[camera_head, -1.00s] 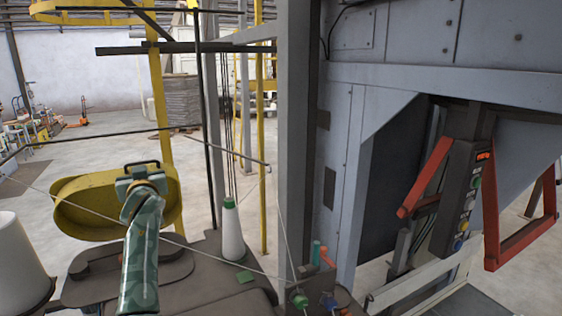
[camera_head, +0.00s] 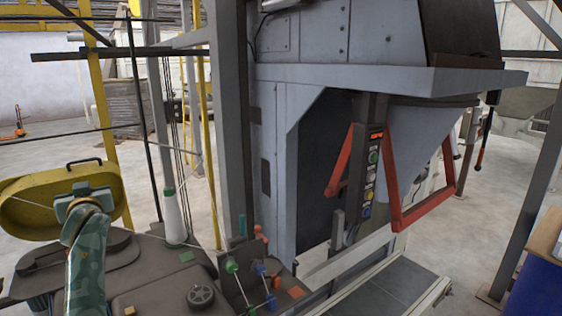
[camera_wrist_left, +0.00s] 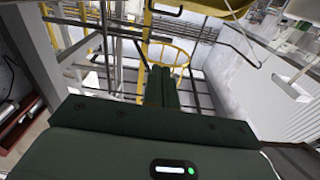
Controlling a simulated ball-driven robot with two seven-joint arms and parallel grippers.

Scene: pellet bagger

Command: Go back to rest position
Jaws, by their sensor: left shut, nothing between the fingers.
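My left arm comes up from the lower left of the head view in green camouflage. My left gripper (camera_head: 82,193) is at its upper end, in front of a yellow oval housing with a handle (camera_head: 35,208); I cannot tell whether they touch. In the left wrist view the dark green fingers of my left gripper (camera_wrist_left: 161,82) are together in the middle, with nothing held between them. My right gripper is in neither view.
A grey post (camera_head: 231,120) and a large grey machine with red handle frames (camera_head: 410,210) stand to the right.

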